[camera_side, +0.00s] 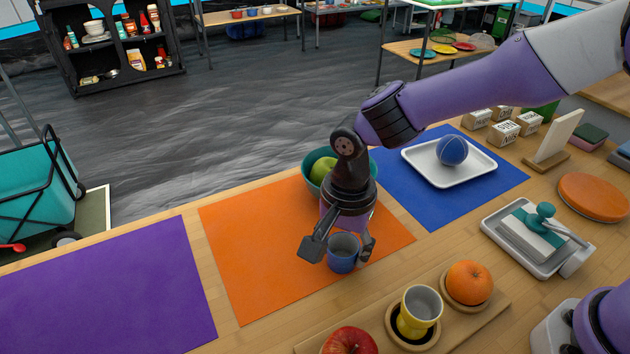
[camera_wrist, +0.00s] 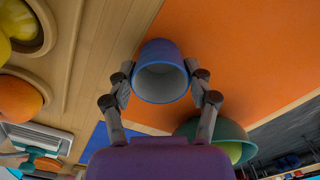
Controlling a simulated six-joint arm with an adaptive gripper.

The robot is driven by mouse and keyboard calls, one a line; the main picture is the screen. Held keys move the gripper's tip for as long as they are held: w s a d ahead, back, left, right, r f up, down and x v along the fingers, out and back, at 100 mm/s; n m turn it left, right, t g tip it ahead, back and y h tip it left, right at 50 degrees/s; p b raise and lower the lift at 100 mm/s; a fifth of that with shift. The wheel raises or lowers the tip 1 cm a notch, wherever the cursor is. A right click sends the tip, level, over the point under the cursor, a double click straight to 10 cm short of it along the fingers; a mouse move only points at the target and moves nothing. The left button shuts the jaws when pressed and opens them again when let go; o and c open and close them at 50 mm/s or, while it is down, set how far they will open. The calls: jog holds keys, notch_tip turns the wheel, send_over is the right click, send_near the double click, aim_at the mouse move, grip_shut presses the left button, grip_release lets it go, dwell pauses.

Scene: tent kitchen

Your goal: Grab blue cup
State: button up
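The blue cup (camera_side: 342,262) stands upright on the orange mat (camera_side: 260,262), near its front edge. In the wrist view, the cup (camera_wrist: 161,88) shows its pale inside and lies between my two fingers. My gripper (camera_side: 339,247) points down over the cup, one finger on each side. The gripper (camera_wrist: 161,80) looks open around the cup. The left finger stands apart from the cup in the side view. The right finger is very close to it, and contact there is unclear.
A teal bowl with a green apple (camera_side: 323,171) stands just behind my gripper. In front, a wooden board (camera_side: 462,329) holds a yellow cup (camera_side: 419,310), an orange and a red apple. A white tray (camera_side: 475,172) with a blue ball is behind right. The purple mat (camera_side: 110,295) is bare.

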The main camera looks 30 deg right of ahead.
jog(key=shift+c, duration=0.5)
